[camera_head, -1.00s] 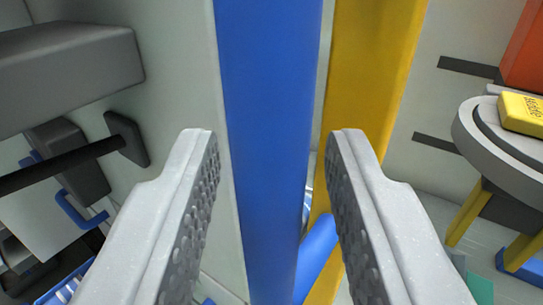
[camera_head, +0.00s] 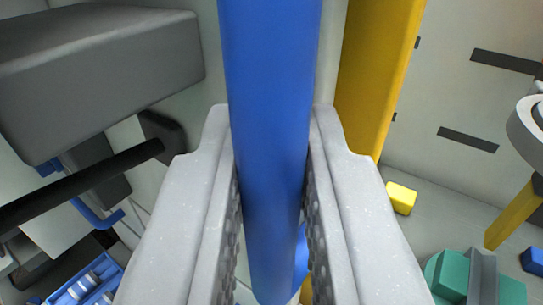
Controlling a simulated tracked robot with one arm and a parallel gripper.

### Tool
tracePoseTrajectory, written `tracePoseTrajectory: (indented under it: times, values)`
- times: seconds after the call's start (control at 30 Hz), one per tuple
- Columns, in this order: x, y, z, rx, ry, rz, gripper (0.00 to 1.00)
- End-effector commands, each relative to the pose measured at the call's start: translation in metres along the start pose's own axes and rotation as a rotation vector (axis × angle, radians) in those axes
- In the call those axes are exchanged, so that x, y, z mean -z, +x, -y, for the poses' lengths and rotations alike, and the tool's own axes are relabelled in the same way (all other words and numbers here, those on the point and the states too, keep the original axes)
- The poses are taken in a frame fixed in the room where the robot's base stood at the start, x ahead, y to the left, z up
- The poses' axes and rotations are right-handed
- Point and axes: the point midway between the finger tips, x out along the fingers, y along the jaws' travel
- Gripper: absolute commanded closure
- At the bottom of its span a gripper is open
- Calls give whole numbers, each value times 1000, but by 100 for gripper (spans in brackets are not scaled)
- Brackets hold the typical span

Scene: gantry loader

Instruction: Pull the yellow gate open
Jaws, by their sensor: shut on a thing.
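A thick blue upright bar (camera_head: 268,90) runs down the middle of the view; it looks like a handle. The yellow gate (camera_head: 377,75) stands behind it to the right, seen as a tall yellow panel. My gripper (camera_head: 272,125) is shut on the blue bar, one jaw on each side of it. A short blue piece (camera_head: 301,255) shows low behind the bar, partly hidden by the right jaw. How the bar joins the gate is hidden.
At left are a large grey block (camera_head: 100,75) and a black rod (camera_head: 85,180). A blue tray (camera_head: 85,287) is at lower left. At right are a small yellow block (camera_head: 401,198) on the floor, a teal object (camera_head: 452,275) and a round grey table (camera_head: 525,135).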

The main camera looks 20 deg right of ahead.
Motion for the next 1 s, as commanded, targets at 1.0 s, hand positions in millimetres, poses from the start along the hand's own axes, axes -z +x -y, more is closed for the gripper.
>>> tracePoseTrajectory:
  times: [1.0]
  values:
    - [0, -13, -5, -7, 1, 0, 68]
